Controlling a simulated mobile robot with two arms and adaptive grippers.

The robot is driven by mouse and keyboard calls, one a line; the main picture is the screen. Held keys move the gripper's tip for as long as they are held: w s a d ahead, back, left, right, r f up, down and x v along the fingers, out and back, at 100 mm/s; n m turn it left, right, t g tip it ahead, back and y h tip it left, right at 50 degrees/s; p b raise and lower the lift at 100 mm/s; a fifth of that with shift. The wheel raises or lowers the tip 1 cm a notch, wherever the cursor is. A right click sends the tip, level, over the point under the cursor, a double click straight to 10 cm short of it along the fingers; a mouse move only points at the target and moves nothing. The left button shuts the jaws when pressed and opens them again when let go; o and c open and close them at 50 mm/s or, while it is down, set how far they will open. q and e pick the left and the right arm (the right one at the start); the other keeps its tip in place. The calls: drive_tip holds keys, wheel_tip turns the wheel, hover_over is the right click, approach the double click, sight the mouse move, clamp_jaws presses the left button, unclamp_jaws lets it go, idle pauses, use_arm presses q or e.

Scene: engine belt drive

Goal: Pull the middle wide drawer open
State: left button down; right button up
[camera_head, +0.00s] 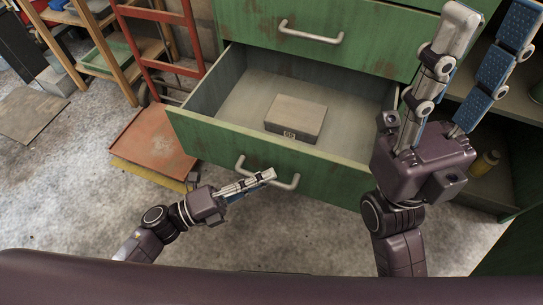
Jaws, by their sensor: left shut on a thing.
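The middle wide drawer (338,184) of the green cabinet stands pulled out, with its inside showing.
Above is a shut green drawer (246,28) with its own handle (311,33). An orange hand truck (153,143) stands left of the open drawer. Open shelving with a yellow bottle (487,161) is at the right. The concrete floor (300,240) in front is clear.

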use_arm(q)
drive_tip(key=shift+s+a, duration=0.35)
drive_tip(key=shift+s, duration=0.55)
drive_tip(key=c, duration=2)
unclamp_jaws()
drive_tip(key=shift+o, duration=0.2)
drive_tip(key=v, duration=1.2)
drive_tip(key=shift+s, duration=0.2)
